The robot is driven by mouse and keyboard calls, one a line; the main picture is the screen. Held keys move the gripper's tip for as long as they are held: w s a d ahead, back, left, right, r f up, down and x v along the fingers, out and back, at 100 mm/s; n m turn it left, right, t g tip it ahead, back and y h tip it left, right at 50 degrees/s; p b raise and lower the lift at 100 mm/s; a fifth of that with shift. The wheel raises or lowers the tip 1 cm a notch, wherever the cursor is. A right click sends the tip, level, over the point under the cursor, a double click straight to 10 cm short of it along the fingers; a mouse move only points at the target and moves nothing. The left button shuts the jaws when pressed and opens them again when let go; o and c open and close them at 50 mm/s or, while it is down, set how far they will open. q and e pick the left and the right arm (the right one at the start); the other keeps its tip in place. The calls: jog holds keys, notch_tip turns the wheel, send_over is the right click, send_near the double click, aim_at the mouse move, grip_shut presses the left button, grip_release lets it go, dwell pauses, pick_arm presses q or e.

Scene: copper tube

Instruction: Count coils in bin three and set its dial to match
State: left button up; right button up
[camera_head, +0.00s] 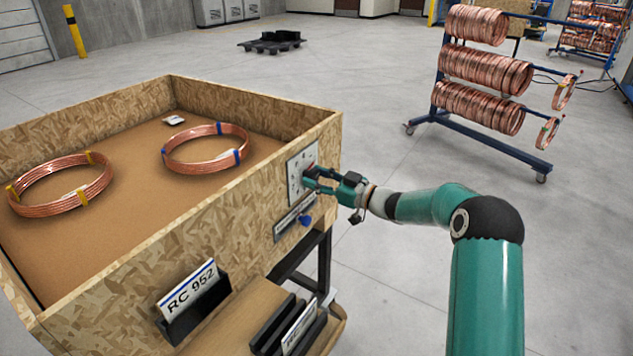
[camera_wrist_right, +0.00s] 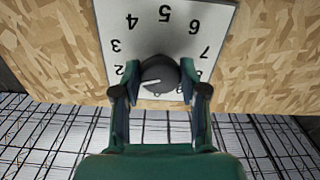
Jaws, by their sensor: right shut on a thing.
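The open-topped wooden bin (camera_head: 190,240) holds two copper coils on its brown floor. One coil (camera_head: 62,185) has yellow bands and the other coil (camera_head: 205,149) has blue bands; they lie apart. A white dial plate (camera_head: 294,181) is on the bin's outer right side. My right gripper (camera_head: 313,178) is at this plate. In the right wrist view, its fingers are shut on the round dark dial knob (camera_wrist_right: 160,73), one on each side. The plate's numbers appear upside down. The knob's white mark points left and slightly down; its lower numbers are partly hidden. My left gripper is not in view.
A label reading RC 952 (camera_head: 190,288) sits in a dark holder on the bin's front. A small white item (camera_head: 174,120) lies in the bin. A blue rack of copper coils (camera_head: 485,75) stands behind right. Open floor lies between.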

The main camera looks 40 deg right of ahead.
jog(key=o, duration=1.1)
jog(key=shift+o, duration=0.2)
jog(key=v, duration=1.2)
jog(key=shift+f, duration=0.2)
